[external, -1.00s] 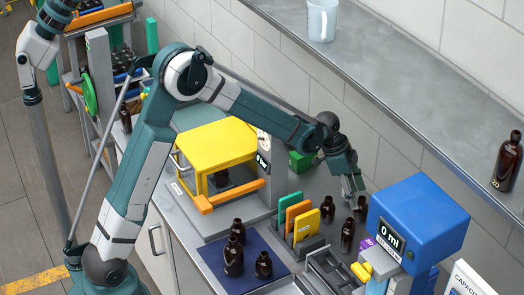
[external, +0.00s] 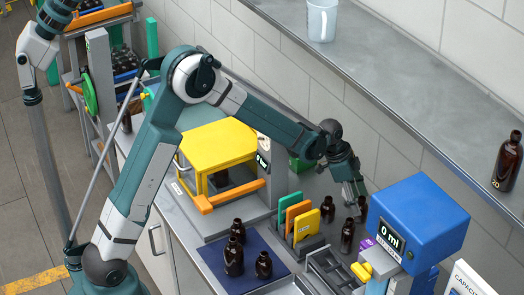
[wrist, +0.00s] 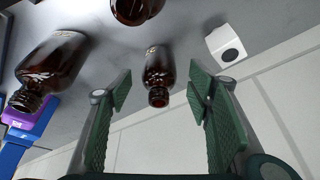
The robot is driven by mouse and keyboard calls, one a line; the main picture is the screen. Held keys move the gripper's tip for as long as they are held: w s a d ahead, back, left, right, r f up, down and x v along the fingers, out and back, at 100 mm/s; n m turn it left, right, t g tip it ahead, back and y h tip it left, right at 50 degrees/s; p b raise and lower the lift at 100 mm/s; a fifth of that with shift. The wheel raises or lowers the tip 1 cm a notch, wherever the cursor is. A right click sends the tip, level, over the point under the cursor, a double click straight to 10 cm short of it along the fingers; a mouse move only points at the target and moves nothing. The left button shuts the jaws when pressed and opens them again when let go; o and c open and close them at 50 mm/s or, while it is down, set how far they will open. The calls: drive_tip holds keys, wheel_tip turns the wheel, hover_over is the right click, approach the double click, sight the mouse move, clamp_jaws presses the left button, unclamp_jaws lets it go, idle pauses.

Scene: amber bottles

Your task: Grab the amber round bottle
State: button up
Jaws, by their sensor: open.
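My gripper (external: 355,198) is open and points down at the back of the bench. In the wrist view, its two green-padded fingers (wrist: 160,108) stand apart on either side of a small dark amber round bottle (wrist: 158,70). The bottle lies between the finger lines, and I see no contact. In the external view, an amber bottle (external: 362,212) shows at the fingertips, partly hidden. Two more amber bottles are close by: one in front (external: 347,236) and one to the left (external: 327,210). The wrist view also shows a larger bottle at left (wrist: 52,68) and one at top (wrist: 135,8).
A blue dispenser (external: 420,215) reading 0 ml stands just right of my gripper. Coloured upright plates (external: 298,220) and a yellow machine (external: 215,150) are to the left. More bottles stand on a dark blue mat (external: 212,258). The tiled wall (external: 385,150) is close behind.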

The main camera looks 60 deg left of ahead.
drive_tip(key=shift+x, duration=2.45)
drive_tip(key=shift+d, duration=0.1)
drive_tip(key=c, duration=1)
